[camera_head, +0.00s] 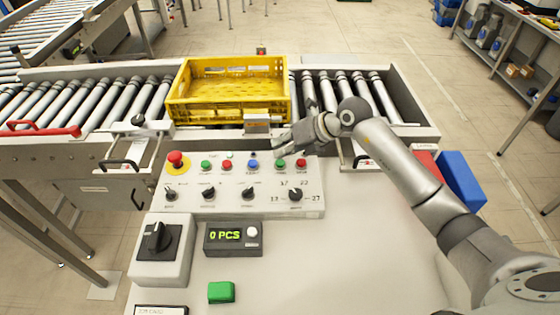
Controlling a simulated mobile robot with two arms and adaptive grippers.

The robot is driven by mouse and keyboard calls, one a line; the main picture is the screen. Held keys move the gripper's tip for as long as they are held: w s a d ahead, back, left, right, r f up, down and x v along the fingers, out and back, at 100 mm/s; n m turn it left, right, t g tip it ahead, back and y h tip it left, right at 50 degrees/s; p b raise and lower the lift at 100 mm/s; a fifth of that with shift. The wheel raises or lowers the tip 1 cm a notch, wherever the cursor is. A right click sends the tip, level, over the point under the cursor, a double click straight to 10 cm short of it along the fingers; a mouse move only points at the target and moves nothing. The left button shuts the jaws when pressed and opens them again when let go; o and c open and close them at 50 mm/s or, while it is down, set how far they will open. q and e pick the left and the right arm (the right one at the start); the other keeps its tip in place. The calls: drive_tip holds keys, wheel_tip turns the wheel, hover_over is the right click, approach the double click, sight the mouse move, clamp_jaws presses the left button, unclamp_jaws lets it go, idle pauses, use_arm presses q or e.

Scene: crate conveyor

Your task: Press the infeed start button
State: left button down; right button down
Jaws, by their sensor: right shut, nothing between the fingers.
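A light control panel (232,205) lies in the middle of the picture with a row of buttons. From the left these are a red mushroom button (176,159) on yellow, a green button (205,165), a red one (228,165), a blue one (252,164), a second green one (280,163) and a second red one (301,164). The labels are too small to read, so I cannot tell which is infeed start. My right gripper (279,152) is shut and empty, with its tips just above the second green button; contact cannot be told. My left gripper is not in view.
A yellow crate (230,111) sits on the roller conveyor (120,103) behind the panel. Nearer me are a rotary switch box (163,252), a counter (231,248) reading 0 PCS and a green block (221,292). Blue and red bins (460,178) stand at the right.

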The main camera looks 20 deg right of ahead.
drive_tip(key=shift+f, duration=0.1)
drive_tip(key=shift+f, duration=0.3)
